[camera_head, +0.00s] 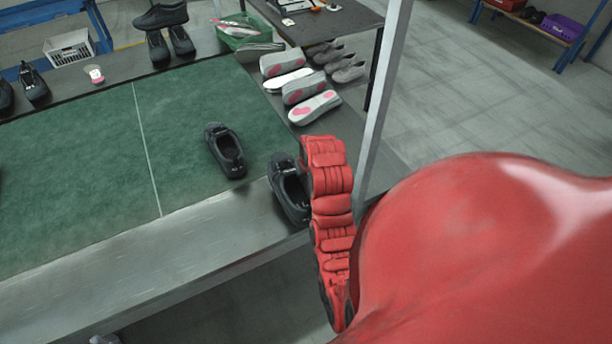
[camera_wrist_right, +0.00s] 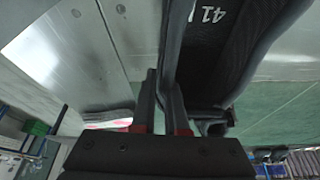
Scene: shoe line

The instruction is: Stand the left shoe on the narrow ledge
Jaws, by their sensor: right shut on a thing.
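A black shoe (camera_head: 288,190) is beside my red right arm in the head view, over the right end of the grey metal ledge (camera_head: 130,255). My right gripper (camera_wrist_right: 163,88) is shut on this shoe's side wall in the right wrist view. There the shoe (camera_wrist_right: 210,55) shows its dark inside with a white "41". I cannot tell whether its sole touches the ledge. A second black shoe (camera_head: 225,152) sits on the green mat, to the left and farther back. I cannot tell left from right shoe. My left gripper is not in view.
The green mat (camera_head: 75,150) is mostly clear. Several shoes with pale soles (camera_head: 300,88) lie behind the held shoe. A grey post (camera_head: 380,110) rises close to its right. A white basket (camera_head: 69,47), a green basket (camera_head: 240,38) and more black shoes stand at the back.

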